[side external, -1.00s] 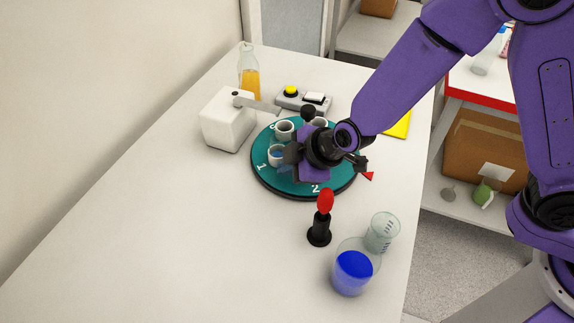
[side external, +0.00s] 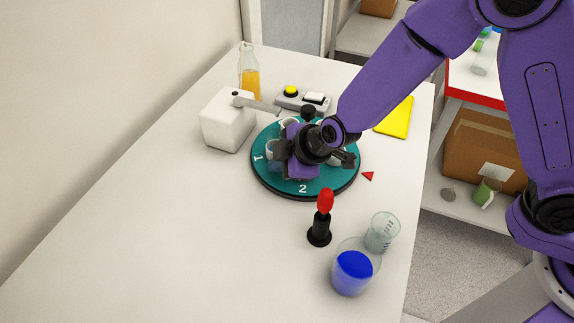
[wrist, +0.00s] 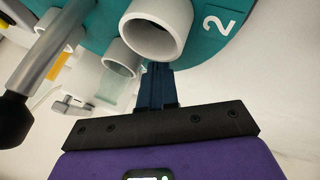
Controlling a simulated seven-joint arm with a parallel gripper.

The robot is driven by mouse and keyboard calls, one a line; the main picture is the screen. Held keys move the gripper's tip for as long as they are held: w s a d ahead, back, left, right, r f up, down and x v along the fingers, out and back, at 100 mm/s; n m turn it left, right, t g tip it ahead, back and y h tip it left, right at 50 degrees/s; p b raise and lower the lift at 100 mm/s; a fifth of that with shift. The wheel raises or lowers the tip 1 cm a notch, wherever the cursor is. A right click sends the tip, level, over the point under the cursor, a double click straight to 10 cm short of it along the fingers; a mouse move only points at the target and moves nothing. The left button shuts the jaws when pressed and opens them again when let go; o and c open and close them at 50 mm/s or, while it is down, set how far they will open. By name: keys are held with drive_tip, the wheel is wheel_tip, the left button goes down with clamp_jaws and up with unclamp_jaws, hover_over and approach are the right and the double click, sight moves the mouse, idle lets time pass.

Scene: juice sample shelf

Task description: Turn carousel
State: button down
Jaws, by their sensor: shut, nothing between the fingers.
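The carousel (side external: 330,187) is a round teal disc with a black rim, lying on the table and marked 1 and 2 on its near side. Pale cups stand on it; two cups (wrist: 157,28) (wrist: 122,57) show in the wrist view. A black knob (side external: 308,112) rises above the disc, and in the wrist view it shows at the end of a grey rod (wrist: 48,45). My gripper (side external: 281,152) is low over the disc's left part. In the wrist view its dark fingers (wrist: 156,75) are together and empty, beside the cups. Whether they touch a cup is unclear.
A white box with a grey arm (side external: 228,122) stands left of the disc. Behind are an orange bottle (side external: 249,84) and a button box (side external: 303,101). In front are a red-tipped stand (side external: 321,225), a blue-filled beaker (side external: 352,272) and a clear beaker (side external: 383,232). The left foreground is clear.

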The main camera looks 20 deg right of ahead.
drive_tip(key=shift+v, duration=3.75)
drive_tip(key=s+d+r+m+g+h, duration=0.1)
drive_tip(key=s+d+r+g, duration=0.1)
drive_tip(key=s+d, duration=0.9)
drive_tip(key=s+d+r+m+g+h, duration=0.1)
drive_tip(key=s+d+r+g+h, duration=0.1)
drive_tip(key=s+d, duration=1)
drive_tip(key=d+r+g, duration=0.1)
drive_tip(key=d+g, duration=0.1)
drive_tip(key=d, duration=0.4)
drive_tip(key=shift+d+r+m, duration=0.25)
drive_tip(key=shift+r+m, duration=0.05)
